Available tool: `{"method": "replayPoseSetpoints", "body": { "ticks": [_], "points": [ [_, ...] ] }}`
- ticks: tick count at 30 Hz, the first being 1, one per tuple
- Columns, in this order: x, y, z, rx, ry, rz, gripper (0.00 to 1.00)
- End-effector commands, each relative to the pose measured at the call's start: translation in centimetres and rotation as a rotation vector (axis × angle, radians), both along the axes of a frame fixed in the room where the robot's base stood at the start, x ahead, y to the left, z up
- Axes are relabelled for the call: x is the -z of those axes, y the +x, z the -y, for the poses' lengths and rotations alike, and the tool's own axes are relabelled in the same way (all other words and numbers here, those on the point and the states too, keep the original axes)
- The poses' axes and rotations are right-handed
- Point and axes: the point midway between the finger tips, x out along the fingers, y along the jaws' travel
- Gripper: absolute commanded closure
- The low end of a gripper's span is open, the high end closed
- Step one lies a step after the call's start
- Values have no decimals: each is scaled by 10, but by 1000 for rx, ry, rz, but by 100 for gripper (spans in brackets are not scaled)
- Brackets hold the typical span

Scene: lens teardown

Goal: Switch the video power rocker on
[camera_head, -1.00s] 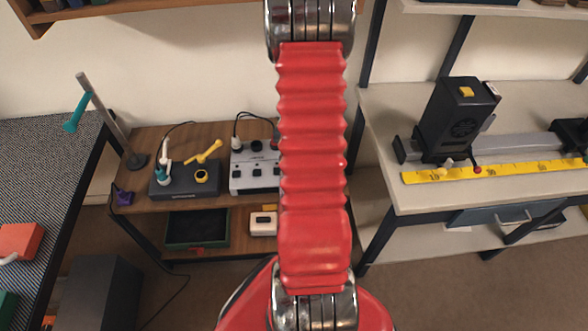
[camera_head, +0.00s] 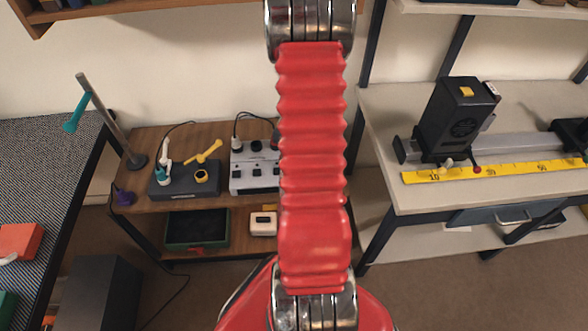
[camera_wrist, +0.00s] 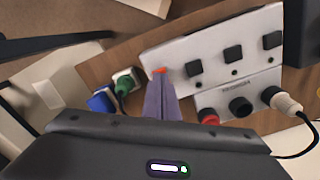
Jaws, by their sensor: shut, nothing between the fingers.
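A pale control box (camera_head: 243,187) stands on the wooden shelf, partly hidden behind my red arm in the head view. In the wrist view the box (camera_wrist: 215,81) shows a row of black rockers (camera_wrist: 232,54). An orange-red spot (camera_wrist: 160,71) shows at the row's left end, right at my gripper's tip; I cannot tell whether it is a rocker or part of the tip. My gripper (camera_wrist: 160,82) is shut and empty, its grey-purple fingers over the box's left end. Contact is unclear. No label readably marks the video power rocker, and its position cannot be told.
Red (camera_wrist: 208,117) and black (camera_wrist: 240,106) sockets and a white plug (camera_wrist: 287,101) with a black cable sit beside the rockers. Green (camera_wrist: 124,82) and blue (camera_wrist: 101,101) parts lie left of my fingers. A dark soldering station (camera_head: 186,186) stands left of the box.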

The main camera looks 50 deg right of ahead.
Motion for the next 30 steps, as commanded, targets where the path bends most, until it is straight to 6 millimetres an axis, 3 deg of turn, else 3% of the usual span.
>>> {"method": "replayPoseSetpoints", "body": {
  "ticks": [30],
  "points": [
    [11, 0, 0, 0, 0, 0, 100]
  ]
}}
